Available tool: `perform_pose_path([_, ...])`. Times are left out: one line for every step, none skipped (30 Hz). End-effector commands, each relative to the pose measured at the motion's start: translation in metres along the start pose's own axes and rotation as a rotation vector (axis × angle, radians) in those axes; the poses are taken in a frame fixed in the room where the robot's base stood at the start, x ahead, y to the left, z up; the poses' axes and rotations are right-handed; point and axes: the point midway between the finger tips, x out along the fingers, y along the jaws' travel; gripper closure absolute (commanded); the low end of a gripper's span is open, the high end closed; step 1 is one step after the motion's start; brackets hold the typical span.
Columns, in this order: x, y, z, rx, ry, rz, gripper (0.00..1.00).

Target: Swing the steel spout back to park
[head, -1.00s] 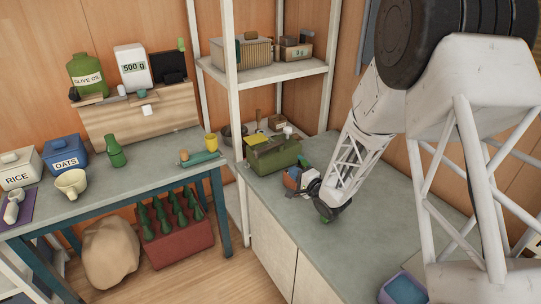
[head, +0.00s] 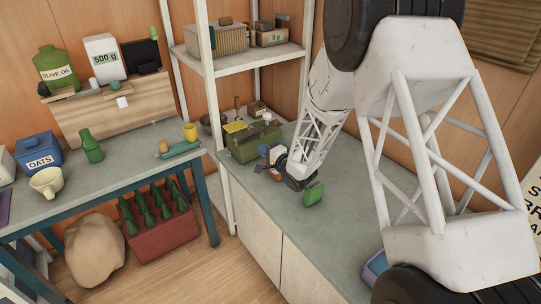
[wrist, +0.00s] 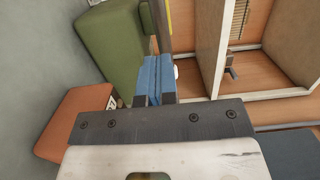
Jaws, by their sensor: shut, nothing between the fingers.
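I cannot make out the steel spout in either view. My gripper (wrist: 156,66) shows in the wrist view with its blue fingers together and nothing between them. In the head view it is small and partly hidden by my wrist, low over the right-hand counter (head: 335,232) near the green toolbox (head: 243,152). An orange-brown block (wrist: 72,122) lies left of the fingers in the wrist view.
A blue-purple container (head: 375,267) shows at the counter's near edge, partly hidden by my arm. A white shelf post (head: 212,110) rises beside the toolbox. The counter's front middle is clear.

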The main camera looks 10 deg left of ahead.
Motion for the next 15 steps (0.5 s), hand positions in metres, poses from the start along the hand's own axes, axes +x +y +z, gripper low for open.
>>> perform_pose_path([0.008, 0.001, 0.001, 0.001, -0.001, 0.001, 1.0])
perform_pose_path([0.013, 0.002, 0.001, 0.001, 0.0, 0.001, 1.0])
perform_pose_path([0.019, 0.001, 0.0, 0.001, 0.0, 0.0, 1.0])
perform_pose_path([0.024, 0.001, 0.0, 0.0, 0.0, 0.0, 1.0])
perform_pose_path([0.028, 0.001, 0.0, 0.0, -0.001, 0.0, 1.0])
perform_pose_path([0.034, 0.001, 0.001, 0.0, -0.001, 0.001, 1.0])
perform_pose_path([0.039, 0.002, 0.001, 0.0, -0.001, 0.001, 1.0])
perform_pose_path([0.043, 0.001, 0.001, 0.0, -0.001, 0.001, 1.0])
perform_pose_path([0.048, 0.001, 0.0, 0.0, -0.001, 0.0, 1.0])
perform_pose_path([0.052, 0.001, 0.0, 0.0, -0.001, 0.0, 1.0])
perform_pose_path([0.055, 0.001, 0.0, 0.0, 0.0, 0.0, 1.0])
perform_pose_path([0.059, 0.001, 0.0, 0.001, 0.0, 0.0, 1.0])
perform_pose_path([0.062, 0.002, 0.0, 0.001, 0.001, 0.001, 1.0])
perform_pose_path([0.064, 0.002, 0.0, 0.001, 0.001, 0.001, 1.0])
perform_pose_path([0.068, 0.001, 0.0, 0.001, 0.001, 0.001, 1.0])
